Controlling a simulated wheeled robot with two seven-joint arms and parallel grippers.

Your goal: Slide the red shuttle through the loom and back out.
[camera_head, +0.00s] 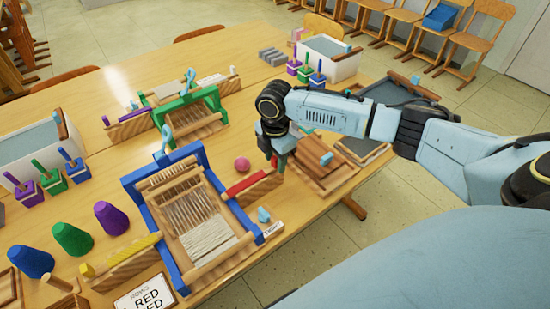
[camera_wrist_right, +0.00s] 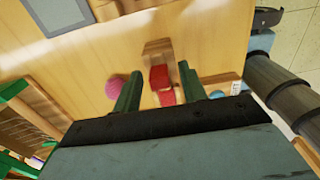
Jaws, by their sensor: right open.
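The red shuttle (camera_head: 246,183) lies on a wooden rest (camera_head: 258,192) just right of the blue-framed loom (camera_head: 135,186), which holds pale threads. My right gripper (camera_head: 278,160) hangs over the far end of that rest, pointing down. In the right wrist view its two green fingers (camera_wrist_right: 160,88) are apart, and the red shuttle (camera_wrist_right: 159,76) shows in the gap between them. The fingers do not visibly grip it; how far above it they are I cannot tell. Part of the shuttle is hidden by the gripper body. My left gripper is not in view.
A pink ball (camera_head: 242,164) sits behind the shuttle. A yellow shuttle (camera_head: 133,250) lies left of the loom. Coloured yarn cones (camera_head: 72,238) stand farther left. A green loom (camera_head: 190,112) is behind. A card (camera_head: 146,298) reading "RED" stands in front.

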